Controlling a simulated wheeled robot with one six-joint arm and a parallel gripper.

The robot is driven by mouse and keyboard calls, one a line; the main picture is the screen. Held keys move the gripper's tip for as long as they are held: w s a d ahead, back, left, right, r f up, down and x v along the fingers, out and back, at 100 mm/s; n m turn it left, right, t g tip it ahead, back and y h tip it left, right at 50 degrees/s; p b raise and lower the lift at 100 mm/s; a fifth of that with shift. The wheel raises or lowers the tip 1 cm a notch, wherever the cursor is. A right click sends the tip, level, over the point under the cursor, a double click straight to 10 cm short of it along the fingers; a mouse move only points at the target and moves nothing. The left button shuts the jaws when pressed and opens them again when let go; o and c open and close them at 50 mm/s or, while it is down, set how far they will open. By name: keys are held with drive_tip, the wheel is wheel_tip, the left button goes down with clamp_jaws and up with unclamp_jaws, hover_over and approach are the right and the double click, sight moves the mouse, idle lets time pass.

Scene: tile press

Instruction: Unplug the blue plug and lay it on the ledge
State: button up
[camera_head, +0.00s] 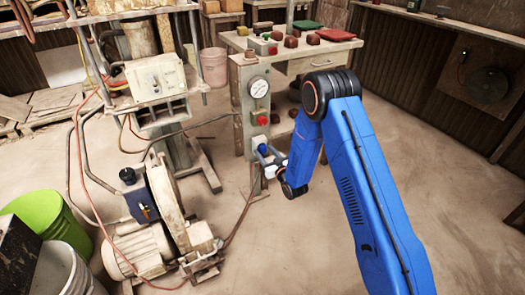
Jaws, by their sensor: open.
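The blue plug (262,149) shows as a small blue spot low on the front of a pale post (243,100), below a red button and a round gauge. My gripper (266,158) is at the end of my blue arm, right in front of the plug. Its jaws are open, and the picture is too small to tell whether they touch the plug or stand around it. The gripper partly hides the plug and its socket. I cannot tell for sure which surface is the ledge; the workbench's lower shelf (284,131) lies just right of the post.
A workbench (310,50) with several red and green parts stands behind the post. A motor with a wheel (140,250) and loose hoses lie at lower left. Green (45,222) and white (68,270) buckets stand at far left. The floor right of my arm is clear.

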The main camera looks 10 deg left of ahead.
drive_tip(key=shift+c, duration=0.6)
clamp_jaws()
drive_tip(key=shift+v, duration=2.85)
drive_tip(key=shift+s+d, duration=0.1)
